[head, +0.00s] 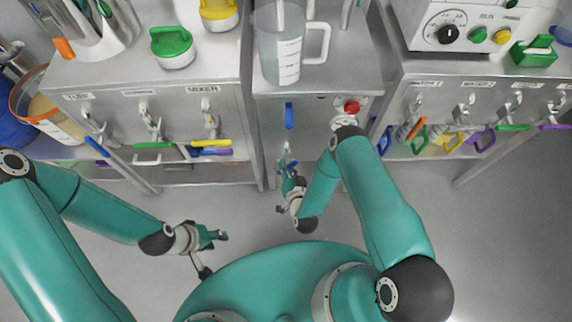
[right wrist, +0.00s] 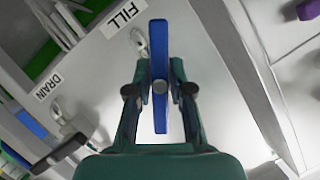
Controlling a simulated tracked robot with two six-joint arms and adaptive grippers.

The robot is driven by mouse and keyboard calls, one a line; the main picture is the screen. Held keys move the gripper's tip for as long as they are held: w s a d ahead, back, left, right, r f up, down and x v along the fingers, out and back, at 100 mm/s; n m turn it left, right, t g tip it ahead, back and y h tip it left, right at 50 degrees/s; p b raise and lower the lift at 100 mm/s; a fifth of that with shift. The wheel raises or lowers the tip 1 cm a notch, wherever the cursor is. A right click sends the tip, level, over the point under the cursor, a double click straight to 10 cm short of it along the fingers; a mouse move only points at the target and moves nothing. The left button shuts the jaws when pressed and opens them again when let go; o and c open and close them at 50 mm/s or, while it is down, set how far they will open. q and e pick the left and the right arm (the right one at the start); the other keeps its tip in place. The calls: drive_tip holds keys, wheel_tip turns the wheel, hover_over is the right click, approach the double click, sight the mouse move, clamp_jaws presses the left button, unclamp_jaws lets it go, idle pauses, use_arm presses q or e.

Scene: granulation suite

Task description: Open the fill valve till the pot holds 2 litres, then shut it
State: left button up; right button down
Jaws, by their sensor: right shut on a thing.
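In the right wrist view a blue lever handle (right wrist: 160,60) stands upright in the picture, beside a pipe fitting under the FILL label (right wrist: 122,20). My right gripper (right wrist: 160,88) is shut on this handle, one finger on each side. In the head view the right gripper (head: 288,172) is low before the middle cabinet. A clear graduated jug (head: 281,50) with a handle stands on that cabinet's top; I cannot read its level, nor tell whether it is the pot. My left gripper (head: 218,237) hangs apart over the floor, its finger opening unclear.
Another blue lever (head: 289,115) and a red knob (head: 352,106) are on the middle cabinet's front. Side cabinets carry several taps and coloured handles. A DRAIN label (right wrist: 50,86) is at left in the right wrist view. The floor (head: 500,240) at right is clear.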

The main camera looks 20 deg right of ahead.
drive_tip(key=n, duration=0.1)
drive_tip(key=n+g+h+p, duration=0.1)
drive_tip(key=shift+s+f+n+h, duration=0.1)
drive_tip(key=shift+s+n+h, duration=0.05)
drive_tip(key=shift+n+h, duration=0.15)
drive_tip(key=shift+n+g+h, duration=0.3)
drive_tip(key=shift+n+h, duration=0.3)
drive_tip(key=shift+n, duration=0.4)
drive_tip(key=shift+f, duration=0.1)
drive_tip(key=c, duration=1.1)
unclamp_jaws()
drive_tip(key=shift+o, duration=0.3)
drive_tip(key=v, duration=1.2)
